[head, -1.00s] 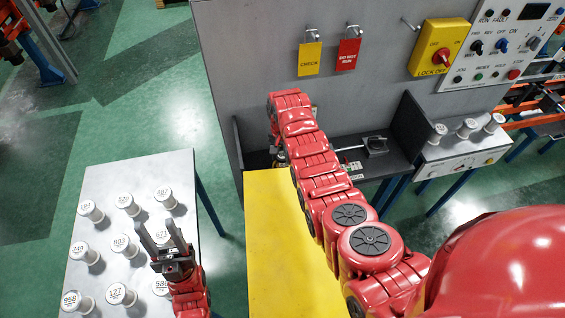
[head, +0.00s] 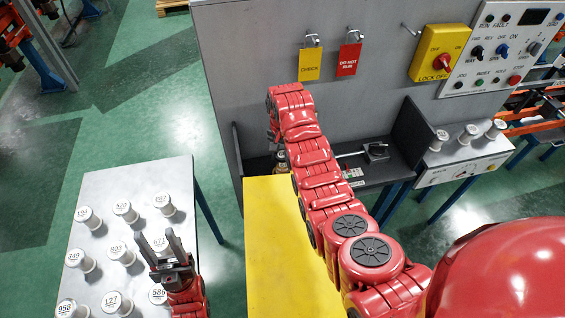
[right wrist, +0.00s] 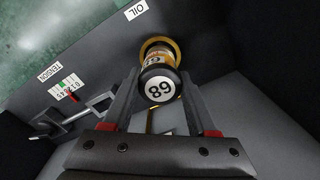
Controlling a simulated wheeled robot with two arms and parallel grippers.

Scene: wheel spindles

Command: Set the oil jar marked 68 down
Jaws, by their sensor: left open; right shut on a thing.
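The oil jar marked 68 (right wrist: 160,82) shows in the right wrist view, with a white end disc, a dark body and an orange label. My right gripper (right wrist: 161,100) is shut on it, one finger on each side. A yellow ring (right wrist: 165,45) surrounds its far end; whether the jar rests in it I cannot tell. In the head view a small part of the jar (head: 281,160) shows below my right arm's end, over the dark tray at the grey panel. My left gripper (head: 157,248) is open and empty above the white-capped jars on the left table.
An "OIL" label (right wrist: 136,10) and a tension scale (right wrist: 68,90) lie near the jar. The left table (head: 150,180) carries several numbered pots. A yellow surface (head: 270,230) lies before the dark tray (head: 400,150). Check (head: 309,64) and red tags (head: 348,60) hang on the panel.

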